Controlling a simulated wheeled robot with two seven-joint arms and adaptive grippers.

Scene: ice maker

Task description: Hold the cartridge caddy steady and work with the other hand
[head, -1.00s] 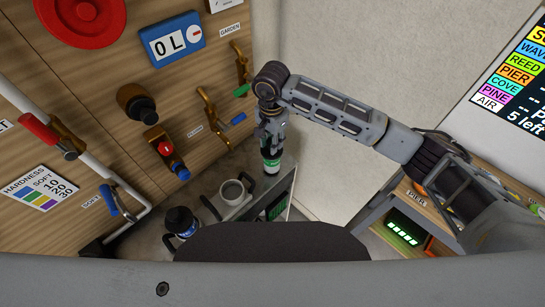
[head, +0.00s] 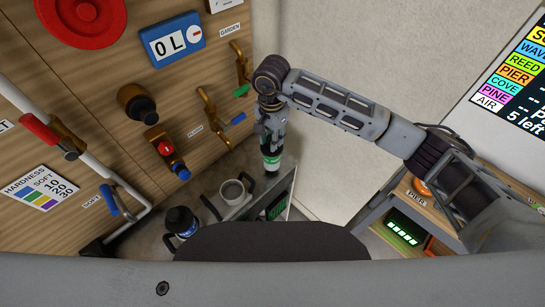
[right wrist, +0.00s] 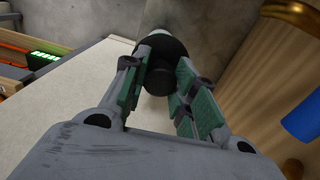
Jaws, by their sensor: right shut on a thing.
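My right gripper (head: 270,140) points down at the end of its arm, near the middle of the head view. It is shut on a small cylinder (head: 271,162) with green and white bands. In the right wrist view the gripper (right wrist: 160,65) has both fingers against a round black part of the cylinder (right wrist: 160,78). The cylinder shows above the far end of a grey stand (head: 283,186); I cannot tell whether it touches. I cannot make out for certain which thing is the cartridge caddy. My left gripper is not in view.
A wooden panel (head: 110,150) with valves and pipes is at the left. A bench with a green-lit display (head: 403,232) and a sign board (head: 510,90) are at the right.

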